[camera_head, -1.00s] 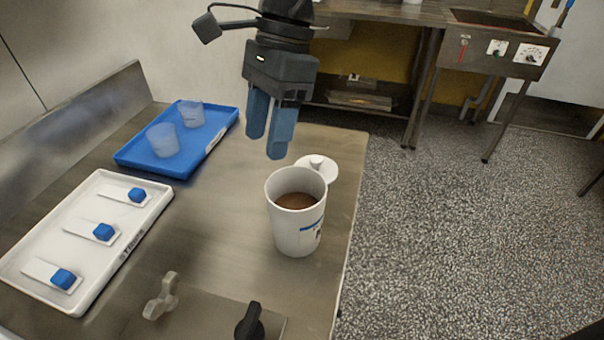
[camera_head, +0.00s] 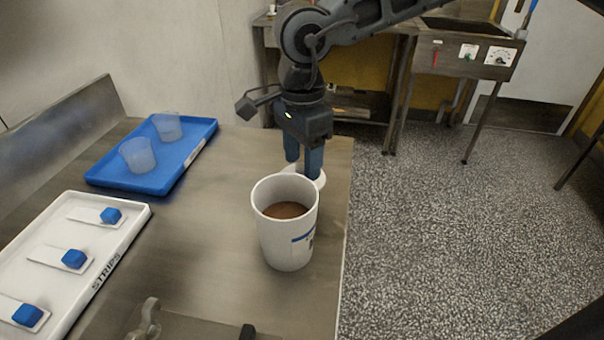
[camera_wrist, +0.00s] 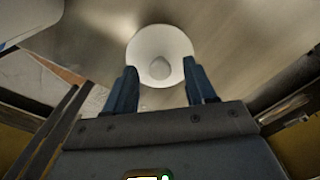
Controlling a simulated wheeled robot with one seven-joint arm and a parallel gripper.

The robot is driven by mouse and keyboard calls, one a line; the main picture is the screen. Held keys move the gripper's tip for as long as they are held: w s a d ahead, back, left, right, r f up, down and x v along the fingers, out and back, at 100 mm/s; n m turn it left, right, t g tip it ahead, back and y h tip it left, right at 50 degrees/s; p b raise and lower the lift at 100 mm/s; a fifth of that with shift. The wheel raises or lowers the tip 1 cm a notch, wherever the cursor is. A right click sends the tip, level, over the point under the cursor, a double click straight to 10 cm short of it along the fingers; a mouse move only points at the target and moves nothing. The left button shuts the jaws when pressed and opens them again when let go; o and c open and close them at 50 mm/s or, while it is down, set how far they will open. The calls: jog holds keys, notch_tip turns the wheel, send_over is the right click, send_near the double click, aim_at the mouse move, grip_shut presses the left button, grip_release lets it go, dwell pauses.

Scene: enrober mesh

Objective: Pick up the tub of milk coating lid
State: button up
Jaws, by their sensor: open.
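The tub's white round lid (camera_head: 318,181) lies on the steel table just behind the open white tub (camera_head: 286,240), which holds brown coating. The tub hides most of the lid in the head view. In the wrist view the whole lid (camera_wrist: 160,55) shows, with a round knob at its middle. My gripper (camera_head: 303,170) is open and empty, pointing down over the lid. In the wrist view its blue fingers (camera_wrist: 162,92) stand to either side, with the knob ahead between them. I cannot tell whether the fingertips touch the lid.
A blue tray (camera_head: 185,176) with two clear cups (camera_head: 137,155) is at the back left. A white tray (camera_head: 128,226) with blue blocks on strips is at the left. The table's right edge is close to the tub.

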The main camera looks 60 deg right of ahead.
jog(key=shift+f, duration=0.3)
jog(key=shift+c, duration=0.3)
grip_shut()
